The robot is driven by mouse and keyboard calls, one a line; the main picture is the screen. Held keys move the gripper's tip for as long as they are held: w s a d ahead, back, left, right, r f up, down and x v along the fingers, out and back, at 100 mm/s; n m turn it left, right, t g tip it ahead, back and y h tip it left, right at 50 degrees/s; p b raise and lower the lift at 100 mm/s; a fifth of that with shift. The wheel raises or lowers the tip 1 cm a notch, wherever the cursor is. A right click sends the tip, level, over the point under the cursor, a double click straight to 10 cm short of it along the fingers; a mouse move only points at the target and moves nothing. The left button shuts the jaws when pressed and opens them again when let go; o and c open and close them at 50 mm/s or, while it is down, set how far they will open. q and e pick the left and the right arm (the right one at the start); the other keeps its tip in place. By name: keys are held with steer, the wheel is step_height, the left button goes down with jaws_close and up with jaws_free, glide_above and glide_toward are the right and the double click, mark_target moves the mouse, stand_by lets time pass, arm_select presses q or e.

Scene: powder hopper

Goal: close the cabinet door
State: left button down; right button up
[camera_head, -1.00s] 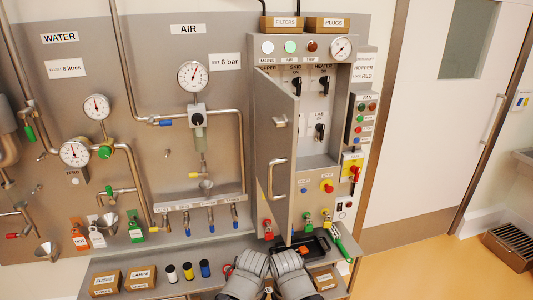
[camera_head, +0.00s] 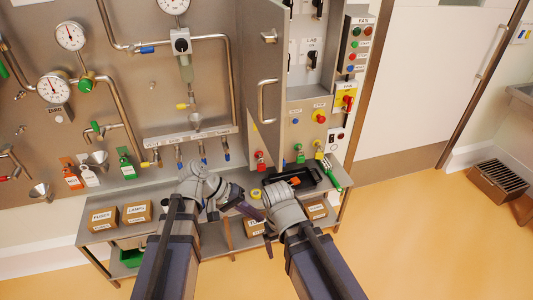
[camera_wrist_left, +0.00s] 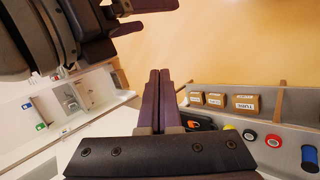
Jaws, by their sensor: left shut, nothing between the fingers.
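The cabinet door (camera_head: 258,75) stands open, swung out from the cabinet (camera_head: 305,105) and seen at a steep angle in the head view. Its upright bar handle (camera_head: 268,102) is on the face turned to the left. My left gripper (camera_head: 252,210) is in front of the bench, below the door and apart from it. Its dark fingers are shut with nothing between them, as the left wrist view (camera_wrist_left: 157,100) also shows. My right arm (camera_head: 290,220) is close by on the right; its fingers are mostly hidden behind its wrist in the head view.
A bench (camera_head: 160,193) runs below the panel, with cardboard boxes (camera_head: 137,212) on the lower shelf. A black tray (camera_head: 292,180) and a green-handled tool (camera_head: 329,172) lie under the cabinet. Pipes and gauges cover the left wall. The floor on the right is open, with a grated box (camera_head: 497,188).

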arm_select(q)
steer(key=w+a+r+n+t+h+b, duration=0.1)
steer(key=w+a+r+n+t+h, duration=0.15)
steer(key=w+r+h, duration=0.2)
steer(key=t+h+b, duration=0.2)
steer(key=t+h, duration=0.1)
steer(key=h, duration=0.1)
glide_toward(277, 150)
steer(key=shift+n, duration=0.45)
steer(key=x, duration=0.7)
steer(key=shift+s, duration=0.1)
